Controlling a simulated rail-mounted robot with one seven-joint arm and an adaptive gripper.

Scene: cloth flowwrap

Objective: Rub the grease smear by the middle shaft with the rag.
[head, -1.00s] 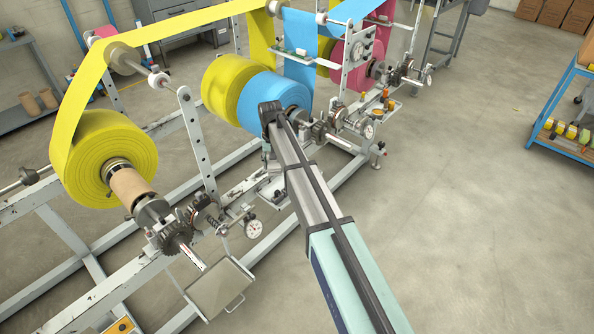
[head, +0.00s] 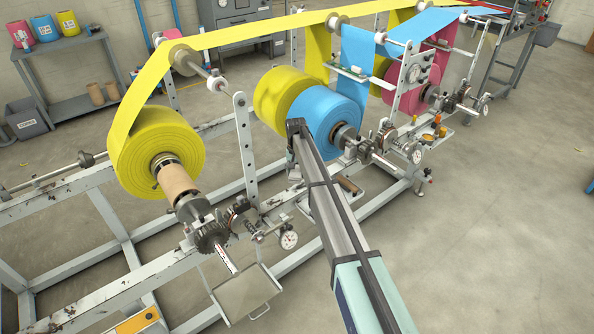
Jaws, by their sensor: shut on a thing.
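The middle shaft (head: 362,148) sticks out of the blue film roll (head: 325,112), with dark collars and a dial by it. My arm reaches in from the lower right, and its end stands in front of the lower left of the blue roll. My gripper (head: 292,168) hangs below that end, small and largely hidden by the arm. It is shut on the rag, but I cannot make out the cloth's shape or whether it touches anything. I cannot see the grease smear.
A yellow roll (head: 140,150) on the near shaft (head: 222,252) is at left, with a flat metal plate (head: 247,292) before it. A pink roll (head: 437,62) is at the far shaft. An upright plate (head: 245,150) stands left of my gripper. The floor at right is clear.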

